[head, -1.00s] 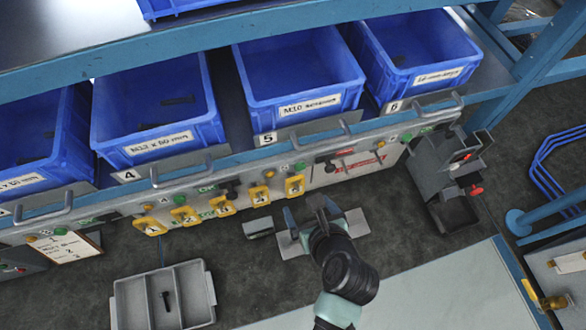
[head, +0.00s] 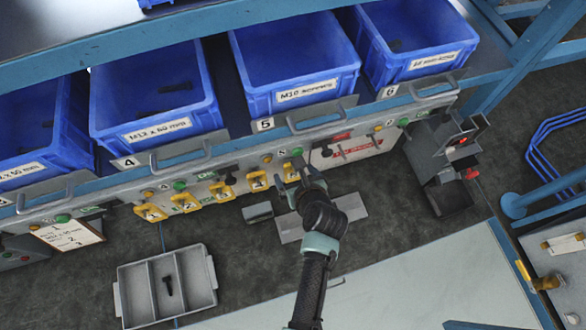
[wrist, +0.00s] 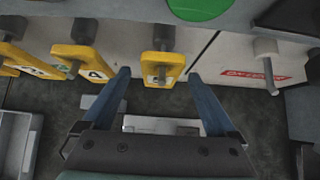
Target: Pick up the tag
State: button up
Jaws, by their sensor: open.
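Several yellow numbered tags hang in a row on pegs along the front panel, among them the tag numbered 4 (head: 257,181), which also shows in the wrist view (wrist: 84,62). The rightmost tag (head: 291,169) hangs at the end of the row. In the wrist view this tag (wrist: 161,66) appears between my two blue fingers, hanging from a grey peg; its number is hard to read. My gripper (head: 289,186) is open and empty, just in front of the panel at the rightmost tag. I cannot tell whether the fingers touch it.
Blue bins (head: 295,65) stand on the shelf above the panel. A grey divided tray (head: 140,295) with a bolt lies at lower left. A small grey block (head: 258,212) and a flat grey plate (head: 350,208) lie below the tags. A dark grey holder (head: 440,165) stands at right.

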jog(key=shift+x, duration=1.4)
jog(key=c, duration=1.4)
jog(key=shift+r+b, duration=0.25)
jog(key=shift+b, duration=0.1)
jog(key=shift+c, duration=0.2)
jog(key=s+d+b, duration=0.1)
jog(key=s+d, duration=0.1)
jog(key=s, duration=0.6)
jog(key=s+d+b, duration=0.1)
jog(key=s+d, duration=0.2)
jog(key=s, duration=0.6)
jog(key=shift+d+r, duration=0.3)
jog(key=shift+r, duration=0.05)
jog(key=shift+r+p, duration=0.2)
jog(key=shift+p, duration=0.2)
